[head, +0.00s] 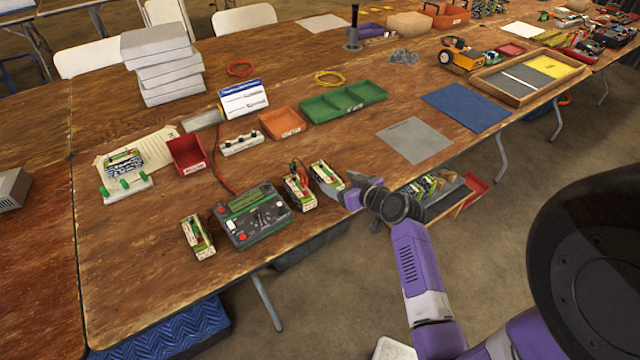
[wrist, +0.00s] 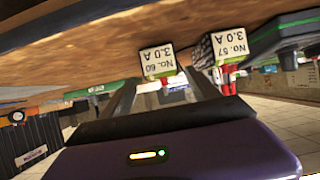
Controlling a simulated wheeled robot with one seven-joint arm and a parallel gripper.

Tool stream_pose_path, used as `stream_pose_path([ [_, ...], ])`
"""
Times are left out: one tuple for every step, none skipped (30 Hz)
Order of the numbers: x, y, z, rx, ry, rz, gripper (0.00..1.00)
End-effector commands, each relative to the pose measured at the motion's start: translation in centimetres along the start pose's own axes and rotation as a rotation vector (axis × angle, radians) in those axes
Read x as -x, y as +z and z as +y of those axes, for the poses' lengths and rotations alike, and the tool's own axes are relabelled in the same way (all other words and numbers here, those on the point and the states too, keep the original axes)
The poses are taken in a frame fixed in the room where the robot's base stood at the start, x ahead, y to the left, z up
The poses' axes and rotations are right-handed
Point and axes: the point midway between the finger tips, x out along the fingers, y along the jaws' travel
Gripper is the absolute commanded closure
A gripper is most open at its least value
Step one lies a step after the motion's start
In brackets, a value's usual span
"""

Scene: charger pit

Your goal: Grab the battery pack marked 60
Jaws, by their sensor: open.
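The battery pack marked No. 60 (wrist: 158,60) shows its white label upside down in the wrist view, straight ahead between my fingertips. In the head view it is the small green-and-white pack (head: 326,174) near the table's front edge, right of the charger. My gripper (head: 337,186) is open at that edge, facing the pack. In the wrist view the two fingers of my gripper (wrist: 160,80) show on either side below the label. I cannot tell whether the tips reach past the pack's sides.
A pack marked No. 57 (wrist: 230,44) stands close beside it, next to the charger (head: 252,214); it also shows in the head view (head: 299,193). Another pack (head: 197,237) is left of the charger. A green tray (head: 343,102) and grey mat (head: 415,139) lie farther back.

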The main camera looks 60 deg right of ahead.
Motion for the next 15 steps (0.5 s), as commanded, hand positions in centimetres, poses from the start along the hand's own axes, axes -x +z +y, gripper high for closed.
stream_pose_path([
  [-0.6,0.0,0.0,0.000,0.000,0.000,0.29],
  [-0.9,-0.1,0.0,0.000,0.001,0.000,0.29],
  [-1.3,-0.1,0.0,0.000,0.001,0.000,0.29],
  [-1.6,-0.1,0.0,0.000,0.000,-0.001,0.29],
  [-1.8,-0.1,-0.1,0.001,0.000,-0.001,0.29],
  [-2.1,-0.1,-0.1,0.000,0.000,-0.001,0.29],
  [-2.4,-0.1,-0.1,0.000,0.001,-0.001,0.29],
  [-2.8,-0.2,-0.2,0.000,0.001,0.000,0.29],
  [-3.3,-0.2,-0.2,0.000,0.001,-0.001,0.29],
  [-3.7,-0.2,-0.3,-0.001,0.000,-0.001,0.29],
  [-4.2,-0.3,-0.4,-0.001,0.000,-0.001,0.29],
  [-4.7,-0.3,-0.5,-0.001,0.000,-0.001,0.29],
  [-5.1,-0.2,-0.5,0.000,0.000,-0.001,0.29],
  [-5.5,-0.1,-0.5,0.000,0.001,-0.001,0.29],
  [-6.0,-0.2,-0.5,0.001,0.000,0.000,0.29],
])
